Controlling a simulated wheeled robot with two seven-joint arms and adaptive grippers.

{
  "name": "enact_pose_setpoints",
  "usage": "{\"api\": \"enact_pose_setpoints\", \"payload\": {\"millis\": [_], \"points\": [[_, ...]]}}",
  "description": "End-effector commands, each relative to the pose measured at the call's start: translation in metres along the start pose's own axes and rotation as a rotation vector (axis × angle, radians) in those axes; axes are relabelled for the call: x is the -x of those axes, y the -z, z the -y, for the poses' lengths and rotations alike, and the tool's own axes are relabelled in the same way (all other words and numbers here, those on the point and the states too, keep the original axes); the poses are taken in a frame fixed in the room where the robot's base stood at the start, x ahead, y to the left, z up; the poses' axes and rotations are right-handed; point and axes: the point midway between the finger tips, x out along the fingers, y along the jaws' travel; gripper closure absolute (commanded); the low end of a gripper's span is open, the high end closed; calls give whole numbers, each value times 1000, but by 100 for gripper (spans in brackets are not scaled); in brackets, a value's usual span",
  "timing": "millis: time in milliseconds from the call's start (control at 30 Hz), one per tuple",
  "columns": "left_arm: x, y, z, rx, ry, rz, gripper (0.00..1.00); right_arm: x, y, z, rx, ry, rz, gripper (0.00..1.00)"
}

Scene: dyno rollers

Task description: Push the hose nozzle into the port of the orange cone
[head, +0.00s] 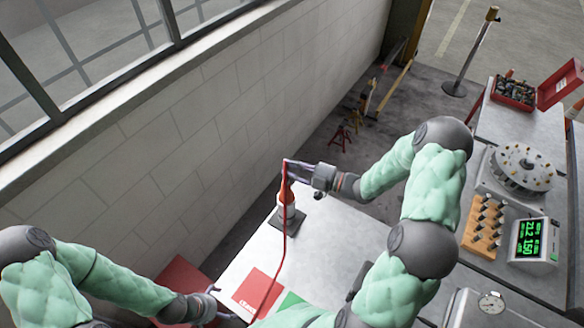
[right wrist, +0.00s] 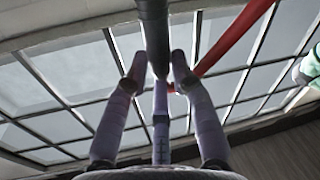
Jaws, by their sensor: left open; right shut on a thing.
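My right gripper (head: 296,167) is at the height of the cone's top, coming in from the right. It is shut on the hose nozzle, which shows as a dark cylinder (right wrist: 152,35) at the fingertips in the right wrist view. The red hose (head: 283,250) hangs from there, passing in front of the cone and down across the table. The cone's port is hidden, and I cannot tell whether the nozzle is in it. My left gripper (head: 214,303) is open and empty at the table's near-left edge.
The block wall (head: 190,140) runs along the left. To the right, a bench holds a round device (head: 521,167), a wooden peg rack (head: 485,222) and a green-digit display (head: 532,240).

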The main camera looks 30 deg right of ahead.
Motion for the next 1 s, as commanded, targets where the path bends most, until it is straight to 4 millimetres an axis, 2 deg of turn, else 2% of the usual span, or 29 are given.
{"api": "enact_pose_setpoints", "payload": {"millis": [567, 600, 667, 1000], "points": [[-8, 0, 3, 0, 0, 0, 0, 0, -7, 3, 0, 0, 0, 100], [-7, 0, 2, 0, 0, 0, 0, 0, -6, 3, 0, 0, 0, 67], [-7, 0, 2, 0, 0, 0, 0, 0, -6, 3, 0, 0, 0, 50], [-7, 0, 2, 0, 0, 0, 0, 1, -6, 3, 0, 0, 0, 48]]}}
